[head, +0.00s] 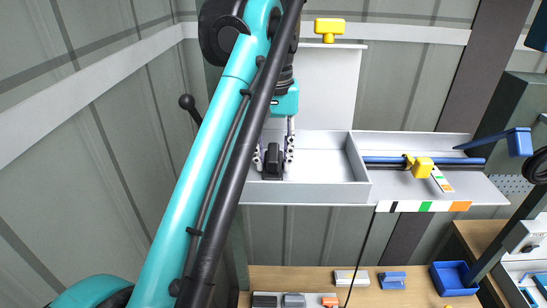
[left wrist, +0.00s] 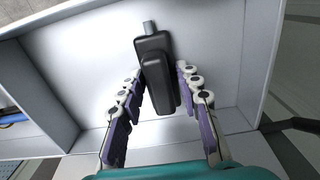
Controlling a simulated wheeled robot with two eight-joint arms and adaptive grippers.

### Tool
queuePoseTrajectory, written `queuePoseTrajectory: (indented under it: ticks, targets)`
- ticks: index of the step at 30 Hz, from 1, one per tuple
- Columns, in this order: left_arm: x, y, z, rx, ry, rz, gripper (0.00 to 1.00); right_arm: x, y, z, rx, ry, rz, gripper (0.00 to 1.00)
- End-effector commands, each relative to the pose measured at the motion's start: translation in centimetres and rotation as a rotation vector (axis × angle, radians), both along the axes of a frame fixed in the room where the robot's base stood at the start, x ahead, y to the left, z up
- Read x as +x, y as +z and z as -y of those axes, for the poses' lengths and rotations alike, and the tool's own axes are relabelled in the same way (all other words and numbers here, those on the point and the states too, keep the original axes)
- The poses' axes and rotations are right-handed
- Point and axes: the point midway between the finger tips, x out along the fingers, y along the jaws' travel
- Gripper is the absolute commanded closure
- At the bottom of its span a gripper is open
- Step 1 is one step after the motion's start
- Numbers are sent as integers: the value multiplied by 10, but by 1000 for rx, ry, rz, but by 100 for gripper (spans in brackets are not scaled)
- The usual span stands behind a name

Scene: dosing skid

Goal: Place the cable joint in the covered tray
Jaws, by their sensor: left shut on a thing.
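The cable joint is a black, rounded block (head: 273,163) with a short grey stub, which shows in the left wrist view (left wrist: 155,60). My left gripper (head: 273,155) reaches down from above into the covered tray and is shut on the joint, one finger on each side. The covered tray (head: 315,192) is a shallow white box on the wall shelf. Its white lid (head: 330,90) stands raised behind it, with a yellow handle (head: 330,28) on top. The joint is inside the tray walls, near the left end. I cannot tell whether it touches the floor. My right gripper is out of view.
Right of the tray, the shelf holds a blue rod (head: 385,160) and a yellow clamp (head: 420,167). A blue lever (head: 518,141) is farther right. Below, a wooden bench (head: 330,290) carries small parts and a blue bin (head: 455,279). The tray's right part is empty.

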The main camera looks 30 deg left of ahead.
Motion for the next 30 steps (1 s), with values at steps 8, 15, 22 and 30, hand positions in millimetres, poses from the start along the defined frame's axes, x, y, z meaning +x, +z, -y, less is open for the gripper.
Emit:
queuePoseTrajectory:
  ticks: [8,15,22,30]
  targets:
    - [0,-2,0,0,0,0,98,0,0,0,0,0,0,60]
    - [0,-4,0,0,0,0,46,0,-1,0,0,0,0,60]
    - [0,-3,0,0,0,0,46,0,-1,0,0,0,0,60]
    - [1,27,0,0,0,0,46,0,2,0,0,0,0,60]
